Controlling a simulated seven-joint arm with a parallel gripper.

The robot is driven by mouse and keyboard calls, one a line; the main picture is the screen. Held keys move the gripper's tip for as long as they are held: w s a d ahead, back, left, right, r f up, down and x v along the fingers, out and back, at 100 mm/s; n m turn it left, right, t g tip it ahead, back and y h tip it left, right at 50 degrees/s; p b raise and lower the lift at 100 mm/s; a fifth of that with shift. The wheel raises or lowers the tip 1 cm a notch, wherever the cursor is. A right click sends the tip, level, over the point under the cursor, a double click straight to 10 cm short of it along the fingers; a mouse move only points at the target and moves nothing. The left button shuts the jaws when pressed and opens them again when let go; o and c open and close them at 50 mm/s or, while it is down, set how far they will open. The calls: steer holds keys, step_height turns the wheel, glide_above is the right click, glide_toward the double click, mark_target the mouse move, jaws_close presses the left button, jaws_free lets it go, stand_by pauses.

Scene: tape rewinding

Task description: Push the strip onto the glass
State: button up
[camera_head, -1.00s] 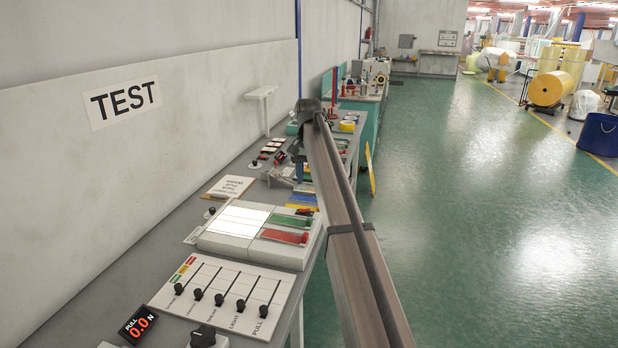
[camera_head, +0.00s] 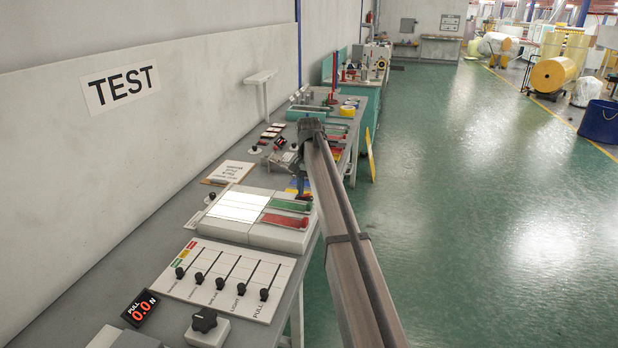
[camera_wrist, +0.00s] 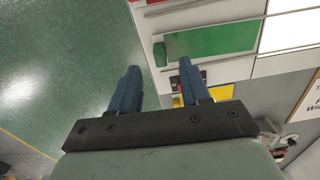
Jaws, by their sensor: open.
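The green strip (camera_head: 287,205) lies on the right part of a white box, beside the lit white glass (camera_head: 238,206). In the wrist view the green strip (camera_wrist: 212,42) lies flat, with a darker, thicker end (camera_wrist: 160,54) at its left. The lit glass (camera_wrist: 291,28) is at that view's right edge. My gripper (camera_head: 304,194) is at the strip's right end in the head view. In the wrist view its blue fingers (camera_wrist: 158,67) are apart with nothing between them, close to the thick end. I cannot tell whether they touch it.
A red strip (camera_head: 284,221) lies in front of the green one. A slider panel (camera_head: 225,280), a knob (camera_head: 205,321) and a pull readout showing 0.0 N (camera_head: 140,308) are nearer. A paper card (camera_head: 230,172) lies behind the box. Green floor is open to the right.

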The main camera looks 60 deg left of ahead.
mark_target(309, 203)
steer(key=shift+f, duration=2.05)
jaws_close()
